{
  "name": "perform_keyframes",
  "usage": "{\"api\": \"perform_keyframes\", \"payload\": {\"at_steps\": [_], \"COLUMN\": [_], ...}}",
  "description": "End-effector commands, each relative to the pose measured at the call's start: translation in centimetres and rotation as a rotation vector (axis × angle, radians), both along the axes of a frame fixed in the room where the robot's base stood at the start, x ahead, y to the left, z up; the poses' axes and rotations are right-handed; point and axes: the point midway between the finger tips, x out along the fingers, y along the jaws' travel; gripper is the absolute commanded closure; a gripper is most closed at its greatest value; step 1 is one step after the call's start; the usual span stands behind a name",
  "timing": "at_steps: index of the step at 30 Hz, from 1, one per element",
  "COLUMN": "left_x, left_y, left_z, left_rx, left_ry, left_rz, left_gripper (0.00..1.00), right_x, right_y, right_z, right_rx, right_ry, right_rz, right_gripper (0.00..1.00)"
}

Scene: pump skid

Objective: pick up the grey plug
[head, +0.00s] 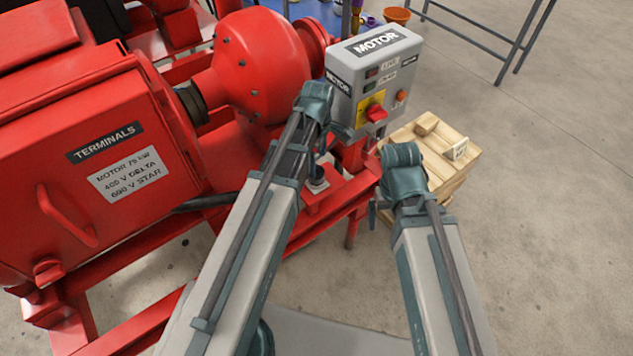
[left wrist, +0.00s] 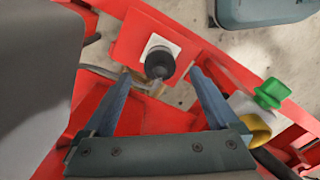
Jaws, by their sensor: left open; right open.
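The grey plug (left wrist: 160,63) looks like a dark round knob on a white square base, on a red plate of the skid. It also shows small in the head view (head: 317,181), beside my left forearm. My left gripper (left wrist: 160,76) is open and empty. In the left wrist view its two fingers point toward the plug, one on each side in the picture; I see no contact, and the remaining distance is hard to tell. In the head view the left fingers are mostly hidden by the wrist. My right gripper (head: 373,212) is at the skid's right side, partly hidden, holding nothing visible.
A grey MOTOR control box (head: 368,75) with a red switch stands just beyond my left wrist. A wooden crate (head: 460,180) stands right of the skid. A green cap (left wrist: 272,93) and a yellow part lie right of the left fingers. Floor is clear at far right.

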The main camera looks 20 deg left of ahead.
Motion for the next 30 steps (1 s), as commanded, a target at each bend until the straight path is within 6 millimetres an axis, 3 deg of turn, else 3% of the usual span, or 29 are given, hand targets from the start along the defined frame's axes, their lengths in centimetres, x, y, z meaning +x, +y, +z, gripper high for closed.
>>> {"api": "perform_keyframes", "payload": {"at_steps": [5,15,25,30], "left_x": [0.0,0.1,0.1,0.1], "left_y": [0.1,0.3,0.3,0.3], "left_z": [-1.0,-5.0,-5.1,-5.1], "left_rx": [0.0,0.0,0.0,0.0], "left_ry": [0.0,0.0,0.0,0.0], "left_rz": [0.0,0.0,0.0,0.0], "left_gripper": [0.06,0.06,0.06,0.37], "right_x": [0.0,0.0,0.0,0.0], "right_y": [0.0,0.0,0.0,0.0], "right_z": [-1.0,-5.0,-5.1,-5.1], "right_rx": [0.0,0.0,0.0,0.0], "right_ry": [0.0,0.0,0.0,0.0], "right_rz": [0.0,0.0,0.0,0.0], "right_gripper": [0.03,0.03,0.03,0.03]}}
